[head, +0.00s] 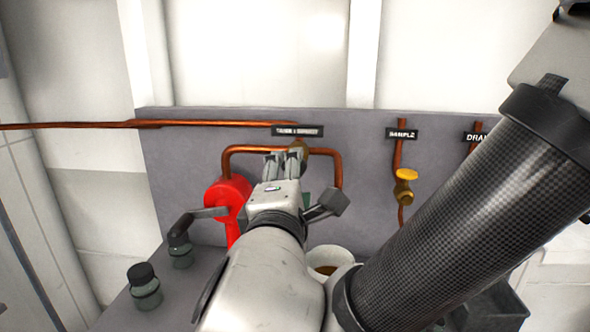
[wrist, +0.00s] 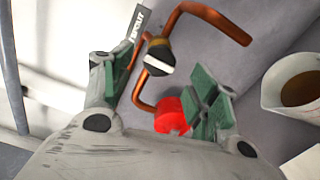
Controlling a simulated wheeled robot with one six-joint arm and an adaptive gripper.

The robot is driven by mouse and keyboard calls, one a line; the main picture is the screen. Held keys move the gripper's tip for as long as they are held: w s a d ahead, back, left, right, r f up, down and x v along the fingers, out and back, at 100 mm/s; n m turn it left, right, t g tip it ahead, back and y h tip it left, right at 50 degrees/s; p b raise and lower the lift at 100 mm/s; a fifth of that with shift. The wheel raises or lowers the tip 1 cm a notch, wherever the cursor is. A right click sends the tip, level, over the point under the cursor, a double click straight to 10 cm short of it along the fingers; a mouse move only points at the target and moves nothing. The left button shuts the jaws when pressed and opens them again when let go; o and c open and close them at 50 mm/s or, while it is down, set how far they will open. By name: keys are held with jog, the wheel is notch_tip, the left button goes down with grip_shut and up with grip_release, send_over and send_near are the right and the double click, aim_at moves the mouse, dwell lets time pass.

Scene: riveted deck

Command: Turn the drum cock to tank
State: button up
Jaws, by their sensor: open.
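The drum cock (wrist: 159,56) is a dark and brass knob with a white band, set in copper piping, in the wrist view. In the head view only a little brass of the cock (head: 298,150) shows beyond my gripper (head: 282,165), under the tank and spout label (head: 297,131). My gripper is open in the wrist view (wrist: 155,85), its green-padded fingers apart to either side of the line to the cock. I see no grip on the cock. The direction it points is hard to tell. The label's end (wrist: 135,22) shows beside it.
A red rounded body (head: 226,196) stands left of my gripper. A white cup (head: 330,260) with brown contents is below. A brass sample valve (head: 404,187) is to the right. Dark-capped jars (head: 145,287) stand on the ledge at left. A grey panel is behind.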

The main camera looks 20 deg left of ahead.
jog(key=v, duration=0.6)
